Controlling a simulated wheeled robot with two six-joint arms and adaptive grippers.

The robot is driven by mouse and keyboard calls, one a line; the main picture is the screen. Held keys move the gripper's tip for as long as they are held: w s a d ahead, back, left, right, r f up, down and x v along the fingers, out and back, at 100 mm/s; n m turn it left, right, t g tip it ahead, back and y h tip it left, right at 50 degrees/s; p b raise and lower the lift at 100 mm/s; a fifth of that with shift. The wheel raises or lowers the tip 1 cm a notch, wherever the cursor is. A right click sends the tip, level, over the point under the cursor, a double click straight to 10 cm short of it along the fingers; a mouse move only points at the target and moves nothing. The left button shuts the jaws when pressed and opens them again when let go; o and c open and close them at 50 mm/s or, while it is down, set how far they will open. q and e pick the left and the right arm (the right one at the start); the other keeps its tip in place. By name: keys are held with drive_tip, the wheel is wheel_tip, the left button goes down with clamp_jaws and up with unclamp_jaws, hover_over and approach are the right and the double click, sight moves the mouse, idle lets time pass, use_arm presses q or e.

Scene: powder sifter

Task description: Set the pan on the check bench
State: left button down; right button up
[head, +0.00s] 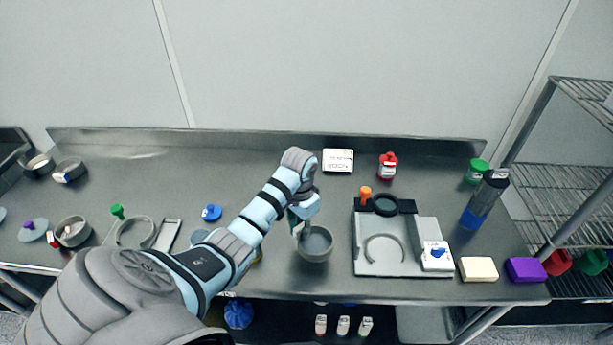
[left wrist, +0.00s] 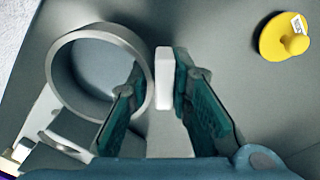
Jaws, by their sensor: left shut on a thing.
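A round grey metal pan (head: 316,246) is at the front middle of the metal bench (head: 290,180). My left gripper (head: 300,228) is at its upper-left side. In the left wrist view the pan (left wrist: 146,62) shows as an open ring, and my left gripper (left wrist: 164,100) is shut on a pale upright bar beside it, which looks like the pan's handle. The join between bar and pan is hidden by a finger. I cannot tell whether the pan touches the bench. My right gripper is not in view.
Right of the pan stands a pale fixture (head: 400,262) with a curved ridge and a black ring. A blue-based bottle (head: 481,203), a cream block (head: 478,269) and a purple block (head: 525,270) are further right. Several pans and lids crowd the left.

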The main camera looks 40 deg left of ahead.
use_arm(q)
wheel_tip(320, 180, down, 5)
drive_tip(key=b, duration=0.4)
drive_tip(key=shift+d, duration=0.1)
drive_tip(key=shift+s+r, duration=0.1)
drive_tip(key=shift+r, duration=0.25)
drive_tip(key=shift+f, duration=0.1)
drive_tip(key=c, duration=1.4)
unclamp_jaws()
drive_tip(key=shift+f, duration=0.1)
drive_tip(key=shift+c, duration=0.2)
